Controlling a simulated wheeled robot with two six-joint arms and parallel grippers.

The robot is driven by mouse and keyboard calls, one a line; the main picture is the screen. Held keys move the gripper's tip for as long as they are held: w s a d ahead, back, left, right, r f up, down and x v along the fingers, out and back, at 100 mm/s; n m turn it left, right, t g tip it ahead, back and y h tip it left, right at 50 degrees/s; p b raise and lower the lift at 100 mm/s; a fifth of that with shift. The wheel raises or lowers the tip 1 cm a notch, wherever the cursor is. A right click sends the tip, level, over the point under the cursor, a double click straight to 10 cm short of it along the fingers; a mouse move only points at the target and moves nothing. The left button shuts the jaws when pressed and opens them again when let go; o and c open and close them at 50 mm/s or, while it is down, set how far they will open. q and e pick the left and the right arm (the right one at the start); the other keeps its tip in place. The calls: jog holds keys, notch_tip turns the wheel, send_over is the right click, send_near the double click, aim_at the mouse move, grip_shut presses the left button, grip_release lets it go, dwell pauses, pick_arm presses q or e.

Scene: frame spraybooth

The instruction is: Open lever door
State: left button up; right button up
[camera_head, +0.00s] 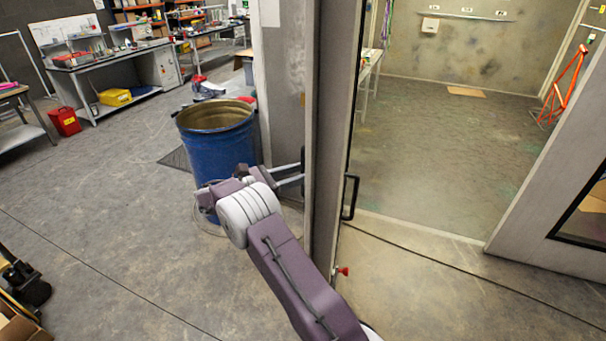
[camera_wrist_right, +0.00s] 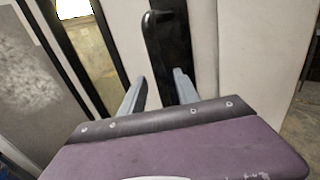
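The door (camera_head: 326,120) stands nearly edge-on in the head view, with a grey frame and a glass pane. A black handle (camera_head: 303,160) is on its left face, and another black handle (camera_head: 349,197) is on its right side. My right gripper (camera_head: 297,174) reaches from the left toward the left-face handle. In the right wrist view, the black handle (camera_wrist_right: 152,38) stands upright just beyond and between the two grey fingertips (camera_wrist_right: 158,84). The fingers are apart, and I cannot tell whether they touch the handle. My left gripper is not in view.
A blue drum (camera_head: 217,150) stands just behind my right wrist. The booth floor (camera_head: 430,130) beyond the doorway is mostly clear, with an orange stand (camera_head: 566,82) at far right. Workbenches (camera_head: 105,65) stand at back left.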

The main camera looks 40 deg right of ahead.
jog(key=w+a+b, duration=0.1)
jog(key=a, duration=0.6)
jog(key=shift+w+b, duration=0.2)
jog(key=shift+b, duration=0.1)
jog(key=shift+f, duration=0.15)
